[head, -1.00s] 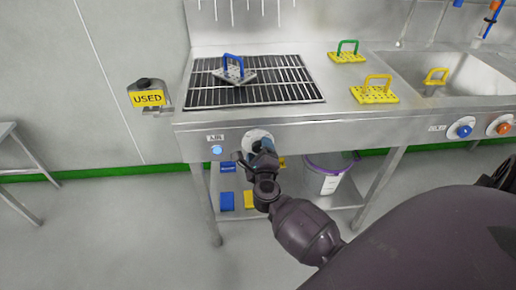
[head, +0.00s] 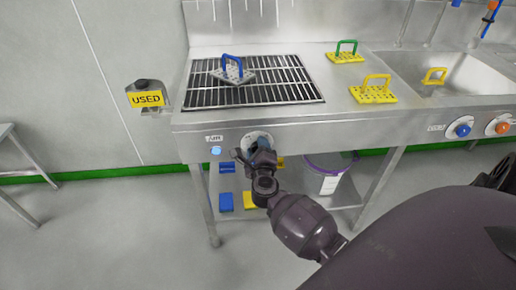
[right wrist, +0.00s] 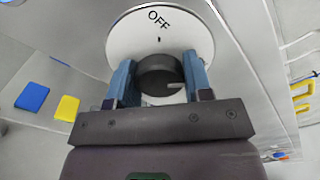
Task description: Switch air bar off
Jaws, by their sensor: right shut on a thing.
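The air bar knob (right wrist: 160,74) is dark and round, on a white dial plate marked OFF, seen in the right wrist view. A pale line on the knob points to the right in that view, away from the OFF mark. In the head view the dial plate (head: 257,136) is on the bench's front panel, right of a small label and a lit light-blue lamp (head: 215,151). My right gripper (right wrist: 160,78) is shut on the knob, one blue finger at each side; in the head view the gripper (head: 258,147) hides the knob. My left gripper is not in view.
A slatted black grille (head: 290,92) with a blue-handled perforated block (head: 233,75) is on the steel bench above. Blue and orange knobs (head: 463,130) are at the right. Floor in front at left is clear.

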